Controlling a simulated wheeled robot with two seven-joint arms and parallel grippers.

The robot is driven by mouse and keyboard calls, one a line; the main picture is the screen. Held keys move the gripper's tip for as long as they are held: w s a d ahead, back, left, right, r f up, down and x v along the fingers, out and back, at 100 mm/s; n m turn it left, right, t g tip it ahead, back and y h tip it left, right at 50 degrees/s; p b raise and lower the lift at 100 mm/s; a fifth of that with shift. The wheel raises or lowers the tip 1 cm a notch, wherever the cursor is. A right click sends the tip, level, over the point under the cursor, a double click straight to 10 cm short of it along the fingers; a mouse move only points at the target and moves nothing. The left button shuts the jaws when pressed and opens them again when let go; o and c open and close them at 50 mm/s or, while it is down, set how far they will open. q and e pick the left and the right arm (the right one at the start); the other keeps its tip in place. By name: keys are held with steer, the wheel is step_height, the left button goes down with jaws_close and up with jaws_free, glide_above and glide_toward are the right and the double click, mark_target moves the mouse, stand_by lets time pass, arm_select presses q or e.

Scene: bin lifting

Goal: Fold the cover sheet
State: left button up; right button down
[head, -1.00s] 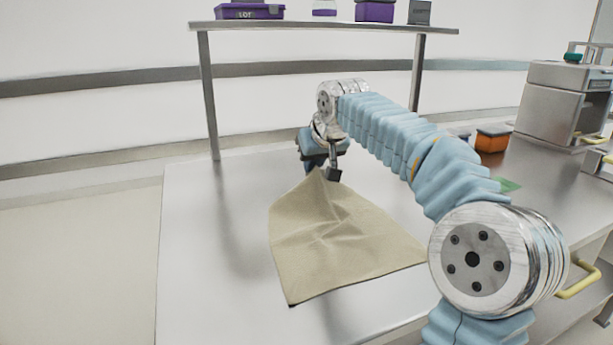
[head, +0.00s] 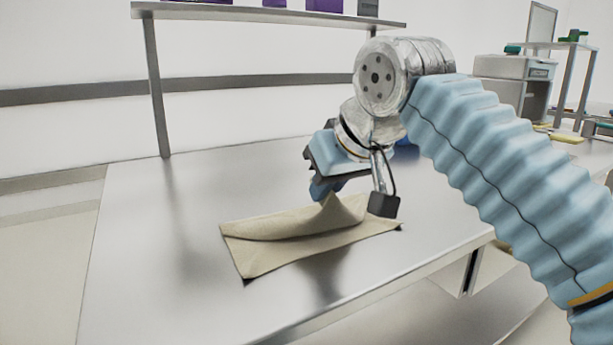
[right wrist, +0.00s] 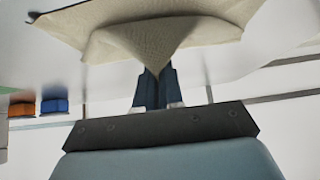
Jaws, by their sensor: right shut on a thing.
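The beige cover sheet (head: 290,255) lies on the metal table in the head view. Its far part is folded over toward the front, and the lower layer shows along the near edge. My right gripper (head: 328,194) is shut on the sheet's edge and holds it up in a small peak above the table. In the right wrist view, the sheet (right wrist: 160,35) comes to a point between the closed blue fingers (right wrist: 155,85). My left gripper is not in view.
The table (head: 150,265) is bare around the sheet. A raised shelf (head: 270,14) with purple boxes stands at the back. Lab equipment (head: 510,85) stands at the far right. The table's front edge lies close to the sheet.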

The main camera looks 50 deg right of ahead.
steer(key=s+f+b, duration=0.1)
steer(key=f, duration=0.1)
steer(key=s+a+f+b, duration=0.1)
steer(key=s+f, duration=0.1)
steer(key=shift+f+b, duration=0.1)
steer(key=shift+b, duration=0.25)
steer(key=shift+s+a+f, duration=0.1)
steer(key=shift+s+f, duration=0.05)
steer(key=shift+s, duration=0.1)
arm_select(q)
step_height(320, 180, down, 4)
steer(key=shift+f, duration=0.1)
arm_select(e)
steer(key=shift+c, duration=1.4)
jaws_free()
